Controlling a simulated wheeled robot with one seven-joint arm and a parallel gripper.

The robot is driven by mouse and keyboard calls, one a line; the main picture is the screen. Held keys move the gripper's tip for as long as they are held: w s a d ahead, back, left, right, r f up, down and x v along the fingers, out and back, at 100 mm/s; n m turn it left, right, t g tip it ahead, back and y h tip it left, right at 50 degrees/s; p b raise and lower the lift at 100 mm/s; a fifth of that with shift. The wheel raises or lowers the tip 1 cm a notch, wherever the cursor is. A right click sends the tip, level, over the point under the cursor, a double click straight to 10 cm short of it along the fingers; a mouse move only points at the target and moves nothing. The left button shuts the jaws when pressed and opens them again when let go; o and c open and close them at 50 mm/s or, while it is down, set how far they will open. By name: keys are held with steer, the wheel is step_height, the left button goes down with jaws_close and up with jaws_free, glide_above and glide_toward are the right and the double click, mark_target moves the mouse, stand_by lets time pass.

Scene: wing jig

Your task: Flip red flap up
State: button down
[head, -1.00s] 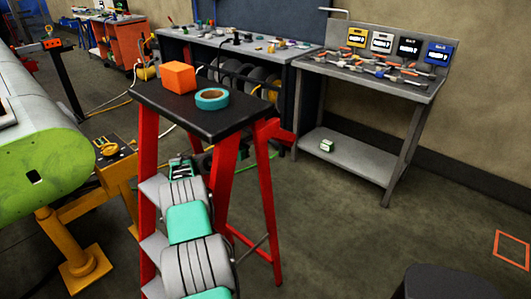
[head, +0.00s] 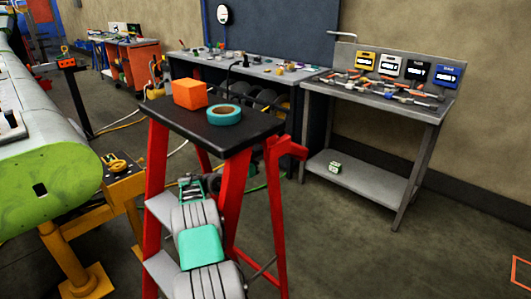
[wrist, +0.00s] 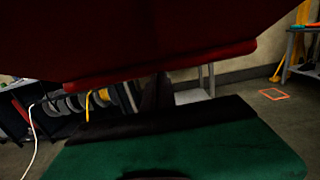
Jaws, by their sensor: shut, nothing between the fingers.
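I cannot make out for sure a red flap in the head view. A red stepladder (head: 234,202) with a black top stands right in front of me, and a short red part (head: 288,150) juts from its right side. My gripper (head: 192,187) is shut and empty, low behind the ladder's front legs and below its top. In the wrist view a dark red panel (wrist: 150,40) fills the top, very close; I cannot tell whether it is the flap or part of the ladder. My fingertips are not clear there.
An orange box (head: 190,93) and a teal tape roll (head: 224,115) lie on the ladder top. A green-ended wing section (head: 50,180) on a yellow stand (head: 75,240) is at left. A grey tool bench (head: 370,95) stands behind right. Floor at right is clear.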

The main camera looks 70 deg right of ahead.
steer(key=v, duration=0.6)
steer(key=shift+w+a, duration=0.15)
steer(key=shift+a, duration=0.1)
steer(key=w+a+r+m+t+y, duration=0.15)
steer(key=w+a+m+t, duration=0.25)
steer(key=w+a, duration=0.4)
steer(key=w+a+f+m+t+y, duration=0.1)
steer(key=w+a+m+t+y, duration=0.25)
steer(key=a, duration=0.85)
steer(key=w+a+m+t+y, duration=0.2)
steer(key=w+a+y, duration=0.25)
steer(key=a, duration=0.85)
steer(key=s+a+f+m+y, duration=0.1)
steer(key=s+a+y, duration=0.15)
steer(key=a, duration=0.65)
steer(key=s+a+f+m+y, duration=0.15)
steer(key=s+a, duration=0.25)
steer(key=a, duration=0.5)
steer(key=s+a+f+m+g+y, duration=0.2)
steer(key=s+a+f+y, duration=0.1)
steer(key=s+a, duration=1)
steer(key=shift+s+a+f+y, duration=0.4)
steer(key=shift+a+y, duration=0.25)
steer(key=shift+a, duration=0.05)
